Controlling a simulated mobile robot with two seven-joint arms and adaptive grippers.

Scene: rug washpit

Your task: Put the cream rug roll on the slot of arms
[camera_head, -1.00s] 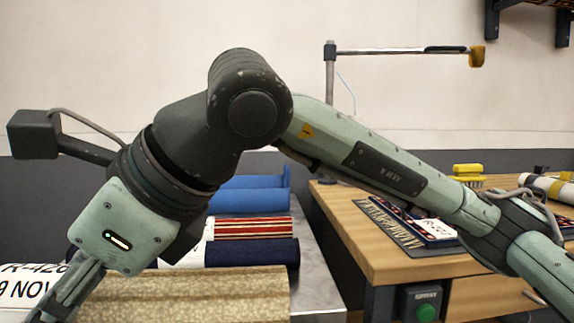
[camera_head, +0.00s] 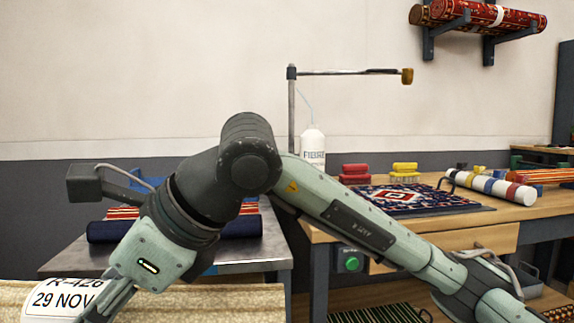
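The cream rug roll (camera_head: 205,297) lies across the bottom left of the head view. A white tag (camera_head: 62,298) reading "R-426 29 NOV" is on its left part. One arm comes in from the right and bends down to the left. Its wrist ends in my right gripper (camera_head: 106,302) at the roll, in front of the tag. The fingertips are cut off by the bottom edge, so the grip cannot be seen. My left gripper is not in view. Dark wall rack arms (camera_head: 488,50) at the upper right carry red patterned rolls (camera_head: 475,16).
A metal table (camera_head: 75,258) with rolled rugs stands behind my arm. A wooden workbench (camera_head: 470,222) at right holds a patterned rug (camera_head: 420,200), brushes, a white bottle (camera_head: 313,147) and a striped roll (camera_head: 492,187). A post (camera_head: 291,105) carries a horizontal rod.

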